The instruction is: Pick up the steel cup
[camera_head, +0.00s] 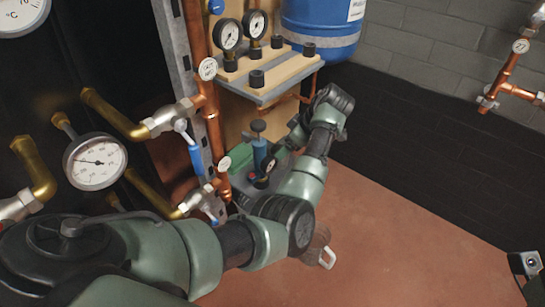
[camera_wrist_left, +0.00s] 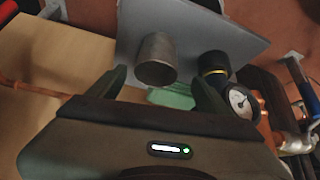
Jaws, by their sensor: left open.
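The steel cup (camera_wrist_left: 157,58) is a small grey metal cylinder on a flat grey metal plate (camera_wrist_left: 240,45) in the left wrist view. My left gripper (camera_wrist_left: 158,78) is open, with one finger on each side of the cup in that view. I cannot tell whether the fingers touch it. In the head view my left arm reaches up to the shelf area beside the wooden board, and its gripper (camera_head: 294,133) shows only in part. I cannot make out the cup in the head view.
A black fitting with a yellow band (camera_wrist_left: 215,66) and a small gauge (camera_wrist_left: 241,102) stand close right of the cup. A shelf with gauges (camera_head: 270,75), a blue tank (camera_head: 320,25) and copper pipes (camera_head: 203,80) surround my left arm.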

